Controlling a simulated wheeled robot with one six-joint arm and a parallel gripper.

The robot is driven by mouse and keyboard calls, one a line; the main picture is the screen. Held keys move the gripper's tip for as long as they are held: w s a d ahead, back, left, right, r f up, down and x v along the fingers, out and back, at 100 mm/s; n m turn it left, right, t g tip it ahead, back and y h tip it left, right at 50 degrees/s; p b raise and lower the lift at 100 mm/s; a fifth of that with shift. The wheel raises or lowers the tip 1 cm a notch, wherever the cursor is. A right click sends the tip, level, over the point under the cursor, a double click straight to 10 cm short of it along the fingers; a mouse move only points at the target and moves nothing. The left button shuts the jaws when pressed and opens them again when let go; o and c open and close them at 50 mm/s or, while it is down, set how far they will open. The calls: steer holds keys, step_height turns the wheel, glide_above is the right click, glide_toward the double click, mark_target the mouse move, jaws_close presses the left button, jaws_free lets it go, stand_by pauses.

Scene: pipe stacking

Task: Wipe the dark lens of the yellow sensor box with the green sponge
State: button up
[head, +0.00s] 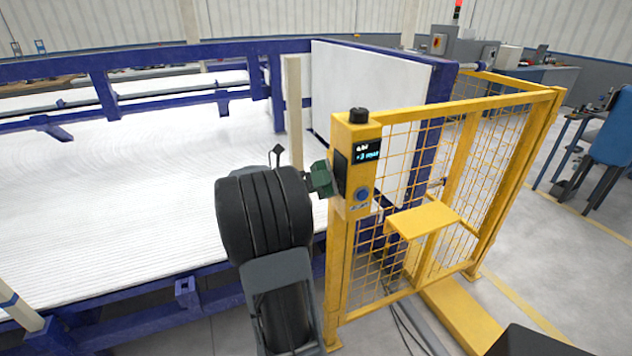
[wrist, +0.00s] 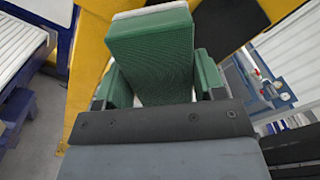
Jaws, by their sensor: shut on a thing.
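The yellow sensor box (head: 361,140) sits on top of the fence post, with a small display on its front. Its dark lens (head: 341,172) is on the left side face. My gripper (head: 318,180) is beside that face, shut on the green sponge (wrist: 152,60). In the wrist view the sponge sticks out between the two green fingers, with a pale layer at its far end. A dark surface, apparently the lens (wrist: 217,25), shows behind it with yellow around. The sponge's end is very close to the lens; I cannot tell whether they touch.
A yellow mesh fence (head: 420,165) runs right from the box, with a yellow step (head: 425,218) against it. A blue-framed bed of white pipes (head: 110,180) fills the left. A pale upright post (head: 293,110) stands behind my wrist.

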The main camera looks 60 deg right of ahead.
mark_target(323, 189)
steer(key=shift+s+d, duration=0.15)
steer(key=shift+d, duration=0.05)
steer(key=shift+a, duration=0.1)
steer(key=shift+s+a+p, duration=0.9)
steer(key=shift+s+a, duration=0.2)
steer(key=shift+s, duration=0.3)
steer(key=shift+s+a+p, duration=0.45)
steer(key=shift+s, duration=0.3)
steer(key=shift+s+a+p, duration=0.4)
steer(key=shift+s+a, duration=0.05)
steer(key=shift+s, duration=0.25)
steer(key=shift+r, duration=0.1)
steer(key=shift+p, duration=0.3)
steer(key=shift+w+d+p, duration=0.55)
steer(key=shift+w+d, duration=0.15)
steer(key=shift+w, duration=0.25)
steer(key=shift+w+d+p, duration=0.5)
steer(key=shift+w+d, duration=0.2)
steer(key=shift+w, duration=0.2)
steer(key=shift+w+d+p, duration=0.55)
steer(key=shift+w+d, duration=0.15)
steer(key=shift+w, duration=0.25)
